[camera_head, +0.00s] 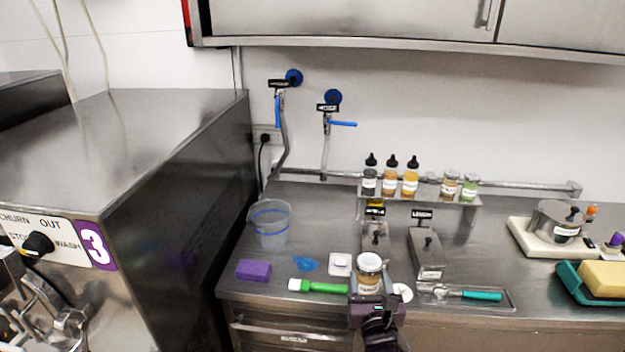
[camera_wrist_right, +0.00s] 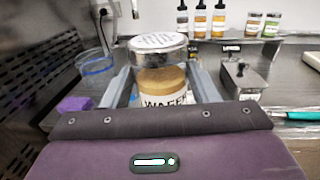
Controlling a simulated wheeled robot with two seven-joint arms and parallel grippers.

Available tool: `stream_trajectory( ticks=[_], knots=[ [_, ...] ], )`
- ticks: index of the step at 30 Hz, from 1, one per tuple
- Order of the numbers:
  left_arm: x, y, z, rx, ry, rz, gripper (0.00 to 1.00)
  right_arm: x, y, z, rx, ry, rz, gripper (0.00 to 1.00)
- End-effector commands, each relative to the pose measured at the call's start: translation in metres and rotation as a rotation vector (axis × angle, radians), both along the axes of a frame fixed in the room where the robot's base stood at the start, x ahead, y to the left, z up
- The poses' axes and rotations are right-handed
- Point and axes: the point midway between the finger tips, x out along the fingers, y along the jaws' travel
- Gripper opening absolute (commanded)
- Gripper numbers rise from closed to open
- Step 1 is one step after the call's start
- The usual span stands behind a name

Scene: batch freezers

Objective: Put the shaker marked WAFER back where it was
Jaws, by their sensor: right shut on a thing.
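The WAFER shaker (camera_head: 369,271) is a small clear jar with a tan filling, a white label and a silver perforated lid. It stands upright between the fingers of my right gripper (camera_head: 370,290), which is shut on it near the front of the counter. In the right wrist view the shaker (camera_wrist_right: 160,80) shows large, with part of its WAFER label visible above the gripper body. A small raised shelf (camera_head: 425,196) at the back holds several bottles and shakers. Between the dropper bottles and a brown-labelled shaker (camera_head: 449,185) there is a gap on it. My left gripper is not seen.
Two lidded steel boxes (camera_head: 427,254) stand in front of the shelf. A steel pot (camera_head: 556,221) stands at right.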

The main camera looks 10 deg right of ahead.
Motion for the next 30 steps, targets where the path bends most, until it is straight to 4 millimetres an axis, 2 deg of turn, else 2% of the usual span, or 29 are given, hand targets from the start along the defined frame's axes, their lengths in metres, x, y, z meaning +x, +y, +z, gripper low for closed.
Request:
stream_trajectory(
  ticks=[5,10,15,18,23,30],
  knots=[
    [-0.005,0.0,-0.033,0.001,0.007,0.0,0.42,-0.019,0.004,-0.029,0.012,0.013,0.022,0.3],
    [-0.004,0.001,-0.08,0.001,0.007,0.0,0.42,-0.053,0.008,-0.061,0.022,0.021,0.063,0.3],
    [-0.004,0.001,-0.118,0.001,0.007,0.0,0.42,-0.085,0.008,-0.076,0.017,0.015,0.099,0.3],
    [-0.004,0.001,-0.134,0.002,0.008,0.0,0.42,-0.098,0.007,-0.079,0.011,0.009,0.113,0.3],
    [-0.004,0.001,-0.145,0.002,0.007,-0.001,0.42,-0.11,0.007,-0.077,0.002,0.001,0.128,0.3],
    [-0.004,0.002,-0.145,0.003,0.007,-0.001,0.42,-0.112,0.007,-0.073,-0.002,-0.003,0.132,0.3]
  ],
)
